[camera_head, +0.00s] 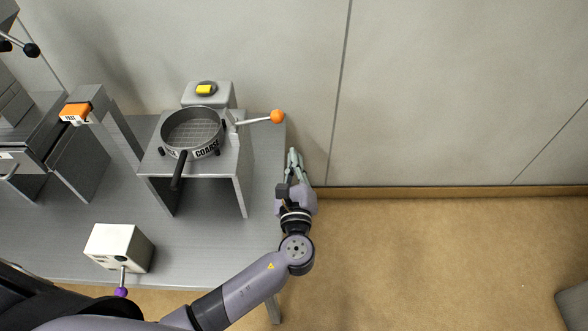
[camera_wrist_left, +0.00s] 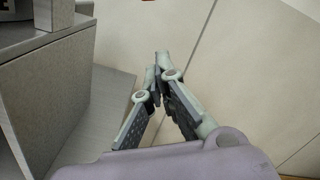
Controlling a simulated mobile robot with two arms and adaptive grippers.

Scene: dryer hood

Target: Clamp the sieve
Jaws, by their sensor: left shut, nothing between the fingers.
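The round sieve (camera_head: 193,128), labelled COARSE, sits on top of a grey metal stand (camera_head: 228,165). Its black handle (camera_head: 179,171) points toward the front. A clamp lever (camera_head: 255,121) with an orange ball (camera_head: 277,116) sticks out to the right from the stand's right side. My left gripper (camera_head: 294,158) is beyond the table's right edge, to the right of the stand and below the orange ball in the picture. Its fingers (camera_wrist_left: 163,65) are shut and empty in the left wrist view, with the stand's side (camera_wrist_left: 60,90) to their left. My right gripper is not visible.
A grey block with a yellow button (camera_head: 204,89) stands behind the sieve. An orange-topped post (camera_head: 76,112) stands to the left. A white box with a purple-knobbed lever (camera_head: 119,247) is at the table's front. The wall is close behind; open floor lies right.

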